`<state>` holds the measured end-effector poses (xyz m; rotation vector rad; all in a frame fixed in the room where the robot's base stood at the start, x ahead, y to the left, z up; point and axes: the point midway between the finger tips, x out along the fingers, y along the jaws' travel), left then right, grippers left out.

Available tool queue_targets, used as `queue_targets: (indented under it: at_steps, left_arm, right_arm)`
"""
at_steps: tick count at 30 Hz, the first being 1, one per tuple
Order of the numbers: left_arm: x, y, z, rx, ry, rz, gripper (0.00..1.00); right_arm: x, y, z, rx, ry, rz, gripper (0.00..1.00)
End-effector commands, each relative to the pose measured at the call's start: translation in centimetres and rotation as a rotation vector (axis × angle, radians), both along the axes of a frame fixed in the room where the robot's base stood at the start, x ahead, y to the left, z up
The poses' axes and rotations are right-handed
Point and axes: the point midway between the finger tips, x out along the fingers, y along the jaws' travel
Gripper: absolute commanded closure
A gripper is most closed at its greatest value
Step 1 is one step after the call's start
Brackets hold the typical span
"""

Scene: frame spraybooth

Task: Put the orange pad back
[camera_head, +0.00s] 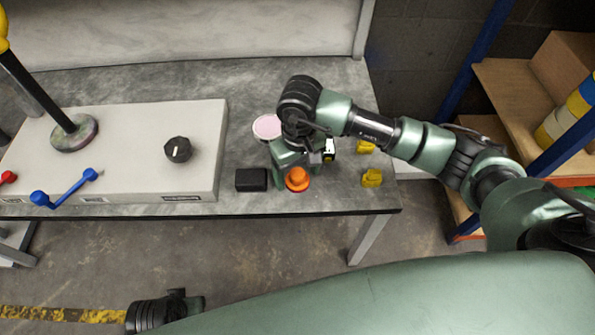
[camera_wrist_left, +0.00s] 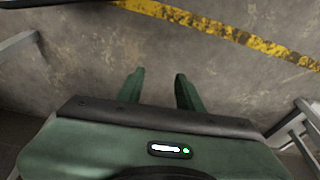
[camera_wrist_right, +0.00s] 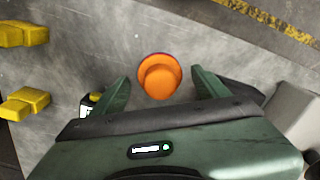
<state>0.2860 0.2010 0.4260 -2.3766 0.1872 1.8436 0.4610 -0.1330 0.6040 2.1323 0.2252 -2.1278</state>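The orange pad (camera_head: 297,179) is a round orange piece with a raised knob, lying near the front edge of the grey bench (camera_head: 335,198). In the right wrist view, the pad (camera_wrist_right: 160,78) has a thin dark purple rim and sits between the fingertips, with gaps on both sides. My right gripper (camera_head: 292,172) is open and points down at the pad; how high it is above the bench is hard to tell. My left gripper (camera_wrist_left: 159,76) is open and empty over the floor, away from the bench. In the head view only part of my left arm shows.
A black block (camera_head: 251,180) lies just left of the pad. Yellow pieces (camera_head: 372,177) lie to its right. A pale pink disc (camera_head: 267,127) is behind. A white panel box with a black knob (camera_head: 178,150) and blue handle (camera_head: 66,187) fills the bench's left.

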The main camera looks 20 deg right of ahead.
Motion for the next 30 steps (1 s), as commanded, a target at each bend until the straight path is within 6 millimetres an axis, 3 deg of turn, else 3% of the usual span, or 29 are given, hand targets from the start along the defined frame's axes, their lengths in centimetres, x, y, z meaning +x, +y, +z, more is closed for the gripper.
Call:
queue_targets:
  at_steps: [11,24,30]
  left_arm:
    - [0.2,0.0,0.1,-0.001,-0.011,0.001,0.64]
    - [-0.3,0.2,-3.3,0.004,0.013,-0.002,0.64]
    - [-0.6,0.2,-4.0,0.003,0.017,-0.004,0.64]
  right_arm:
    - [0.1,0.0,0.7,0.0,-0.003,0.0,0.26]
    - [0.1,-0.2,9.5,-0.001,-0.004,0.0,0.26]
    - [0.0,-0.2,11.7,0.0,-0.001,0.0,0.26]
